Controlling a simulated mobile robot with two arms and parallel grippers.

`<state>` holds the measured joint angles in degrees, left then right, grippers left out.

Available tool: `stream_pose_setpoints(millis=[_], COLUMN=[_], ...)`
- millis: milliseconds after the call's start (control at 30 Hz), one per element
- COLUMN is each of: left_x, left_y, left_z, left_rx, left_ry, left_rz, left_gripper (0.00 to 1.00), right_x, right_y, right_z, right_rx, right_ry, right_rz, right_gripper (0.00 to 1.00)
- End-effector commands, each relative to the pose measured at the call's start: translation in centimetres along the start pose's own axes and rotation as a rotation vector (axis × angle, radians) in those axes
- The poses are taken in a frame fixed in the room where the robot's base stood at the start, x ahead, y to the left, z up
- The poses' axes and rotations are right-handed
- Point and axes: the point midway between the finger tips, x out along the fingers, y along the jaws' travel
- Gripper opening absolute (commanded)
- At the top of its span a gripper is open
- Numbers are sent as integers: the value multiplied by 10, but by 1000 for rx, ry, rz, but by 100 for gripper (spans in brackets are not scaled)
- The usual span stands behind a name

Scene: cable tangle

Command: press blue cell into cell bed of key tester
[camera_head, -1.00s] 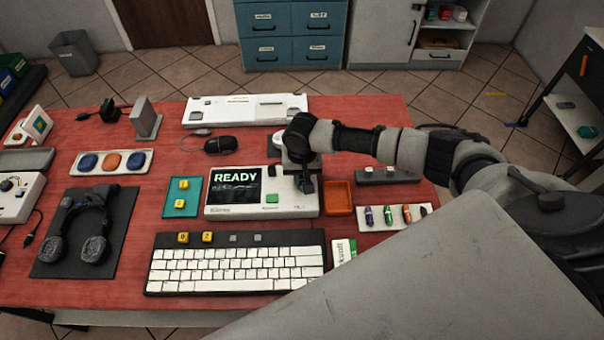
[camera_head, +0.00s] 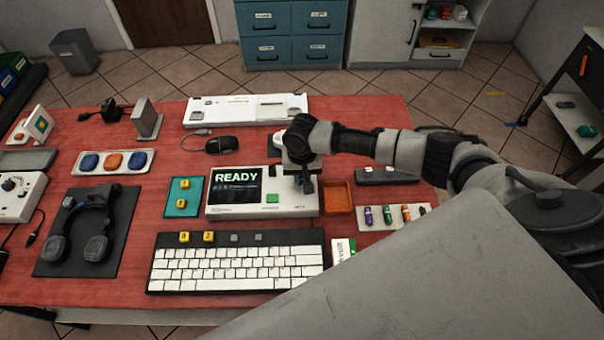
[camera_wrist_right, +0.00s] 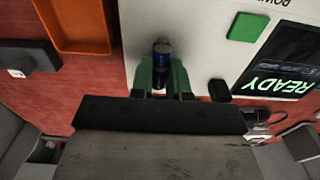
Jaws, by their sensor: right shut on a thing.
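The key tester (camera_head: 237,211) is a white box on the red table, with a dark screen reading READY and a green button (camera_head: 272,198). My right gripper (camera_head: 307,186) is over the right end of the tester. In the right wrist view, its green fingertips (camera_wrist_right: 162,78) are shut on the blue cell (camera_wrist_right: 162,58). The cell is dark blue with a greyish top end and is held against or just above the tester's white face. The cell bed is hidden by the gripper and cell; I cannot tell whether the cell sits in it. My left gripper is not in view.
An orange tray (camera_head: 338,198) stands right of the tester, beside a white rack (camera_head: 372,225) with several coloured cells. A teal tray (camera_head: 184,209) with yellow keycaps is to the left. A keyboard (camera_head: 236,265) lies in front. A mouse (camera_head: 221,145) lies behind.

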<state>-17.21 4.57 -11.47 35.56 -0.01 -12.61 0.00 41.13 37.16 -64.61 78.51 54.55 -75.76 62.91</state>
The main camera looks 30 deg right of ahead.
Motion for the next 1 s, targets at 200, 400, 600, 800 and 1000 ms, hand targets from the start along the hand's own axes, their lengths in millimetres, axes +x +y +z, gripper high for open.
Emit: stream_pose_setpoints(millis=[200,400,600,800,1000], left_x=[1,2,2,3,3], left_y=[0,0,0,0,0], left_z=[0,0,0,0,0], left_rx=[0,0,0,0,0], left_ry=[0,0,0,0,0], left_rz=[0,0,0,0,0], left_gripper=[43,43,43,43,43], right_x=[2,4,7,9,9], right_y=[0,0,0,0,0], right_z=[0,0,0,0,0], right_rx=[0,0,0,0,0], right_ry=[0,0,0,0,0], right_rz=[0,0,0,0,0], right_gripper=[5,5,5,5,5])
